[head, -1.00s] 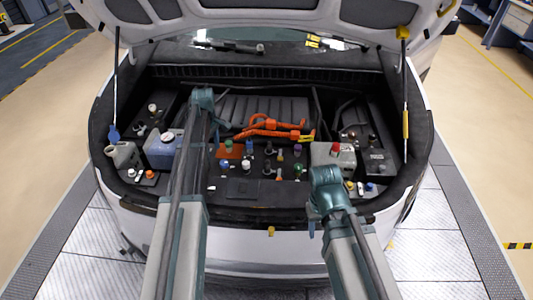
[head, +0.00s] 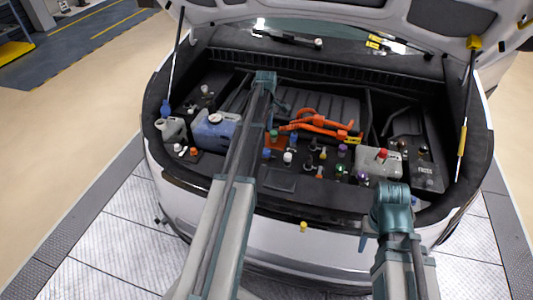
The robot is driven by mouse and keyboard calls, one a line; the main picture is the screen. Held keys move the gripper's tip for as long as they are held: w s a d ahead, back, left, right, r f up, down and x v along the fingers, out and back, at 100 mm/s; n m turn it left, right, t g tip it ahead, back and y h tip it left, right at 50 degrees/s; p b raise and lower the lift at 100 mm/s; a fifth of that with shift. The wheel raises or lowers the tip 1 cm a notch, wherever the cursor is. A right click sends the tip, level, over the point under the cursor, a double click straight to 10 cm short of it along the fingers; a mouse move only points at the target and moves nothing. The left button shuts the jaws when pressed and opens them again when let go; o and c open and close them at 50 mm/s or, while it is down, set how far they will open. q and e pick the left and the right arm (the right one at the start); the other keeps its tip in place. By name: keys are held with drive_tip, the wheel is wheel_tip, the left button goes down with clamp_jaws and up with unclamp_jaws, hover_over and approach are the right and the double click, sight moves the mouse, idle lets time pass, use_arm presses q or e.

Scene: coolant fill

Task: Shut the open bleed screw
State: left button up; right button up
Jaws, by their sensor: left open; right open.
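Several small coloured screws and caps sit in the middle of the engine bay, among them a white one (head: 288,157), a blue one (head: 267,153), a purple one (head: 342,149) and a green one (head: 340,169). They are too small to tell which is the open bleed screw. My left gripper (head: 282,106) is at the teal end of the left arm, over the back of the bay, apart from the caps. My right gripper (head: 364,242) is at the teal end of the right arm, by the front edge. Both look empty; their fingers are hard to make out.
A blue tank (head: 213,133) and a grey reservoir (head: 172,130) stand at the left of the bay. Orange cables (head: 318,120) cross behind the caps. A grey box with a red cap (head: 378,165) stands right. The raised hood (head: 350,15) hangs above, with struts at both sides.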

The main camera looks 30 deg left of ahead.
sight(266, 151)
use_arm(q)
wheel_tip(266, 151, down, 11)
drive_tip(key=b, duration=0.9)
drive_tip(key=shift+r+b, duration=0.15)
drive_tip(key=shift+b, duration=0.15)
drive_tip(key=shift+r, duration=0.1)
clamp_jaws()
